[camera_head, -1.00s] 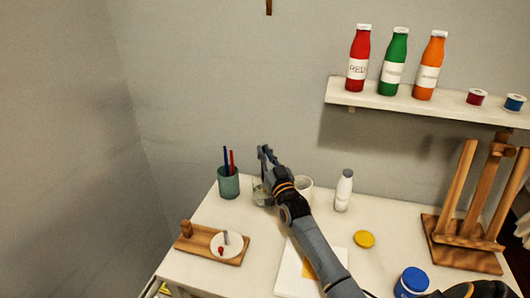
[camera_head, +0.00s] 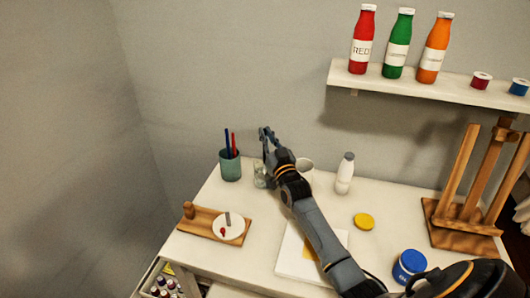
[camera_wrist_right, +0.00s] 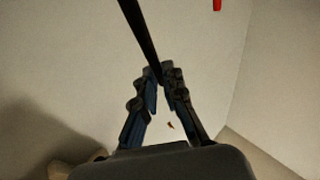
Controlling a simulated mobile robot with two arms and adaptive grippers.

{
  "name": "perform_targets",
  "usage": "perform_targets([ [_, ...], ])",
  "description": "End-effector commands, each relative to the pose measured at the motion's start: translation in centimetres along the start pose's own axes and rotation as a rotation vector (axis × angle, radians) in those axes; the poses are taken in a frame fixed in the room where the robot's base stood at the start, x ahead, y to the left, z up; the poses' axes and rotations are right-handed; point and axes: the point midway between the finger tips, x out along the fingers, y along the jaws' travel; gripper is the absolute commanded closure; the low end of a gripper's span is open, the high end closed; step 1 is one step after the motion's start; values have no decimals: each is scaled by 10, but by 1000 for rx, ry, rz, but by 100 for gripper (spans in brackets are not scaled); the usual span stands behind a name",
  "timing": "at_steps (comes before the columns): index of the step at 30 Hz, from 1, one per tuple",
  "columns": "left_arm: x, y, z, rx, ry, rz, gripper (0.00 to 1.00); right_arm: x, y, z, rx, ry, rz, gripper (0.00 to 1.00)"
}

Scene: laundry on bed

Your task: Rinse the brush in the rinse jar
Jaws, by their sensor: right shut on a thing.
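My right gripper (camera_head: 267,140) is at the back of the white table, above and beside the clear glass rinse jar (camera_head: 259,176). In the right wrist view, its fingers (camera_wrist_right: 161,78) are shut on the dark, thin handle of the brush (camera_wrist_right: 140,32), which runs up and left out of the picture. The brush is hard to make out in the head view, and its bristles are not clearly seen. The gripper partly covers the jar, so I cannot tell whether the brush tip is inside it. My left gripper is not in view.
A green cup (camera_head: 230,168) with a blue and a red stick stands left of the jar. A white cup (camera_head: 305,170) and white bottle (camera_head: 345,176) stand right. A wooden board (camera_head: 200,219) with a white dish is in front. An easel (camera_head: 462,215) stands far right.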

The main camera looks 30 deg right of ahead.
Motion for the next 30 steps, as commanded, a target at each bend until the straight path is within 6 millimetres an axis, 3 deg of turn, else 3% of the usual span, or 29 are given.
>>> perform_targets([
  [1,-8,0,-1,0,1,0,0,2,0,-9,0,1,0,100],
  [30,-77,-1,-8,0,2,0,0,22,0,-84,1,1,0,100],
])
